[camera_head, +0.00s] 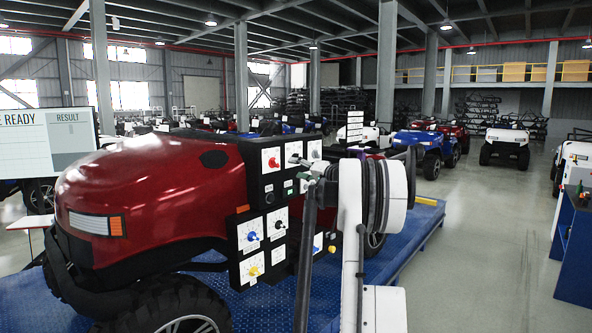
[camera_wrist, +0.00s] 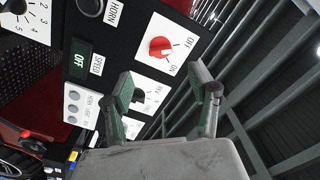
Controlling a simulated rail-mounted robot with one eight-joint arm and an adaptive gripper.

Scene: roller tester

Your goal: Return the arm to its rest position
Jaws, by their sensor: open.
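My gripper (camera_wrist: 168,88) is open in the wrist view, its two green-padded fingers apart with nothing between them. Behind the fingers is the black control panel (camera_wrist: 120,50), with a red OFF/ON knob (camera_wrist: 160,47) and a black key switch (camera_wrist: 137,103) partly hidden by the left finger. In the head view my gripper (camera_head: 312,170) is small beside the upper panel (camera_head: 262,185) on the red vehicle (camera_head: 150,190). My white wrist covers part of the vehicle's rear. I cannot tell from this view whether the fingers touch the panel.
The vehicle stands on a blue platform (camera_head: 430,215). A lower panel (camera_head: 249,250) carries blue and yellow knobs. A screen (camera_head: 48,145) reading "READY" is at left. A dark blue cabinet (camera_head: 575,250) stands at right. The grey floor (camera_head: 480,270) between platform and cabinet is clear.

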